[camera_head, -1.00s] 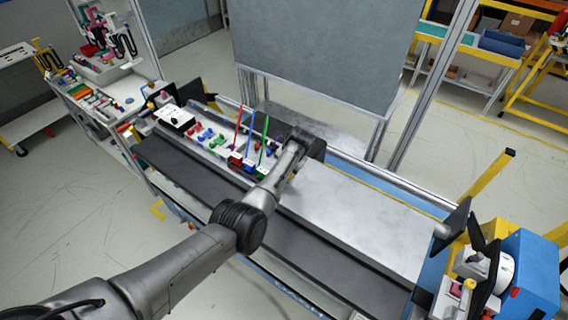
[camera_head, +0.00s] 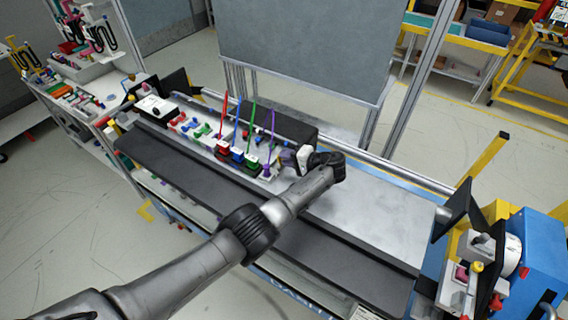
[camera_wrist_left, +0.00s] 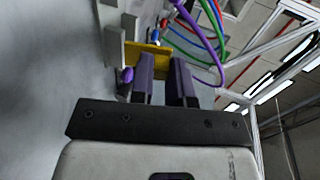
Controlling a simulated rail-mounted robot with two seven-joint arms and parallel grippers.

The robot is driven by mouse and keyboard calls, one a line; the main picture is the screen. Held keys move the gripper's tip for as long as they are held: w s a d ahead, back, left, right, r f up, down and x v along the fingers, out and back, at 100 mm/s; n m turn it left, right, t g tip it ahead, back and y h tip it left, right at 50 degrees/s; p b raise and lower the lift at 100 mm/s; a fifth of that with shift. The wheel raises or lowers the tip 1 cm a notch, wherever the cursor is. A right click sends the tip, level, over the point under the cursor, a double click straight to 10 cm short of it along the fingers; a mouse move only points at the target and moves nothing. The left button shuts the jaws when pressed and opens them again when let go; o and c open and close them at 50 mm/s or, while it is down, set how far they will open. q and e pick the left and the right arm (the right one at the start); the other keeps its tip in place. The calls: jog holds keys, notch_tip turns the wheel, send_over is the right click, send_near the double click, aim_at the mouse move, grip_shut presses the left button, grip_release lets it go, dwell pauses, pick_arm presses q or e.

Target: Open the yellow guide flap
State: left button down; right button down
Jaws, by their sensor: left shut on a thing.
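The yellow guide flap (camera_wrist_left: 150,55) shows in the left wrist view as a flat yellow piece beside grey block-like parts of the module. My left gripper (camera_wrist_left: 163,66) has its two dark fingers on either side of the flap's near part and is shut on it. The fingers hide part of the flap. In the head view my left gripper (camera_head: 286,158) is at the right end of the dashboard module (camera_head: 197,143), and the flap is too small or hidden to make out there. My right gripper is in neither view.
A purple cable (camera_wrist_left: 200,35) runs close past the fingers, with green (camera_wrist_left: 185,45) and other cables behind. In the head view, red, blue, green and purple cables stand upright left of the gripper. The grey bench top (camera_head: 385,215) to the right is clear.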

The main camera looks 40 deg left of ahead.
pick_arm(q)
jog(key=shift+d+f+y+b, duration=0.25)
jog(key=shift+y+b, duration=0.5)
jog(key=shift+b, duration=0.25)
jog(key=shift+d+f+y+b, duration=0.15)
jog(key=shift+d+y+b, duration=0.1)
jog(key=shift+y+b, duration=0.6)
jog(key=shift+d+f+y+b, duration=0.25)
jog(key=shift+y+b, duration=0.35)
jog(key=shift+b, duration=0.55)
jog(key=shift+r, duration=0.1)
jog(key=c, duration=1.1)
grip_release()
jog(key=shift+w, duration=0.1)
